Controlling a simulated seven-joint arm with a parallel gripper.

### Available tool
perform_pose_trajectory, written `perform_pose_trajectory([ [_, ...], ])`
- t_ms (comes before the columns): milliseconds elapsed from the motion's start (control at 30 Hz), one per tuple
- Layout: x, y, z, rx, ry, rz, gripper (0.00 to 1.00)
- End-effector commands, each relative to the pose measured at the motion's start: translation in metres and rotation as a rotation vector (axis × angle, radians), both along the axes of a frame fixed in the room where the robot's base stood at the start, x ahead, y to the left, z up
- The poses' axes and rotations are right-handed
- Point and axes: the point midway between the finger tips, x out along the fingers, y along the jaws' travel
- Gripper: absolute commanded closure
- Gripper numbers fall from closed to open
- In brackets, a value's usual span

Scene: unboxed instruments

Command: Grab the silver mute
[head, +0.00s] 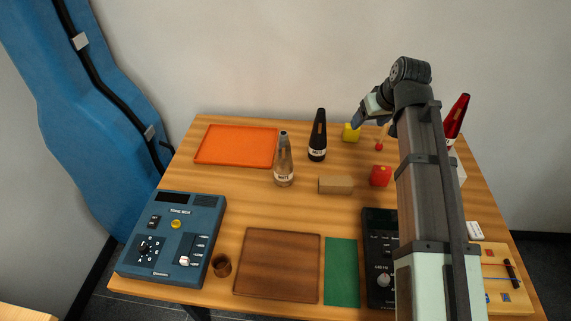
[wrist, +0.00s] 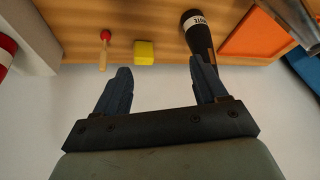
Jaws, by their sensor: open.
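The silver mute (head: 284,163) is a metallic cone with a white "MUTE" label, standing upright near the middle of the table in the head view. At the upper right edge of the wrist view a silvery cone (wrist: 297,22) shows in part, which looks like the same mute. My gripper (head: 362,117) is open and empty above the back of the table, to the right of the silver mute and apart from it. In the wrist view my gripper (wrist: 163,78) shows its two dark fingers spread wide with nothing between them.
A black mute (head: 317,138) stands between the silver mute and my gripper. A yellow block (head: 350,132), red block (head: 380,176), tan block (head: 336,185) and red mute (head: 457,116) stand nearby. An orange tray (head: 236,146) lies at the back left. Blue and black consoles line the front.

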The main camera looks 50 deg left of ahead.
Motion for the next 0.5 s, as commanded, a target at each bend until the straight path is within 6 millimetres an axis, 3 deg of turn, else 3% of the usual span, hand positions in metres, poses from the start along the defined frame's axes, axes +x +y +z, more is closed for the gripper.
perform_pose_trajectory([
  [100, -0.048, 0.032, 0.017, -0.019, -0.001, 0.079, 0.28],
  [300, -0.12, 0.07, 0.041, -0.05, -0.006, 0.19, 0.28],
  [500, -0.17, 0.089, 0.057, -0.071, -0.01, 0.262, 0.28],
])
